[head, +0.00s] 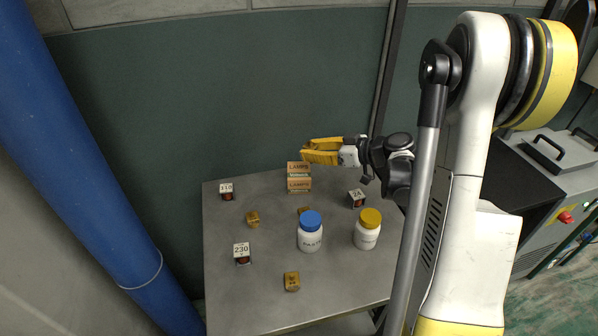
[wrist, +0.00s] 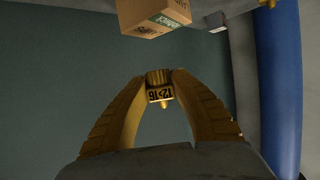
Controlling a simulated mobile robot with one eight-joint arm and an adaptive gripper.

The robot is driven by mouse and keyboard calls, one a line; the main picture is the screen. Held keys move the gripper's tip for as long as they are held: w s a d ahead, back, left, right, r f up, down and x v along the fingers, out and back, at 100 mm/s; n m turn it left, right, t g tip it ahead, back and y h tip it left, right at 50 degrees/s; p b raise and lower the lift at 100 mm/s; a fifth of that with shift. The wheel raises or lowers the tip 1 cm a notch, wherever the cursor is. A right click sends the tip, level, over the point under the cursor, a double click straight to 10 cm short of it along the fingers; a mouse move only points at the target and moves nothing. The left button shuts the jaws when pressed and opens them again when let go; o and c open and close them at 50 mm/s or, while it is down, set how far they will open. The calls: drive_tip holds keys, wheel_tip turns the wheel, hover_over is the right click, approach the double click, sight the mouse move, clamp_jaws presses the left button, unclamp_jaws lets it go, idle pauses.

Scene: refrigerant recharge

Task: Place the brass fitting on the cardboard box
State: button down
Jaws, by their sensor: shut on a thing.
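A small brass fitting (wrist: 160,93) with a dark-on-light "12>16" marking is between my gripper's fingertips in the wrist view. My gripper (wrist: 158,80) is shut on it. In the head view, my yellow gripper (head: 308,151) is above the back of the table, close to the top of the cardboard box; the fitting is hard to make out there.
The grey table (head: 225,297) holds a blue-lidded jar (head: 310,237), a yellow-lidded jar (head: 367,233), small brass-coloured blocks (head: 291,281) and labelled switch-like units (head: 242,254). A blue pipe (head: 85,170) runs along the left. The table's front left is clear.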

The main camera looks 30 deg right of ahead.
sight(299, 171)
drive_tip(key=shift+w+a+f+b, duration=0.45)
drive_tip(key=shift+w+a+f, duration=0.6)
drive_tip(key=shift+a, duration=0.2)
wheel_tip(299, 171, down, 4)
drive_tip(key=shift+f+b, duration=0.1)
drive_tip(key=shift+b, duration=1.15)
drive_tip(key=c, duration=1.2)
unclamp_jaws()
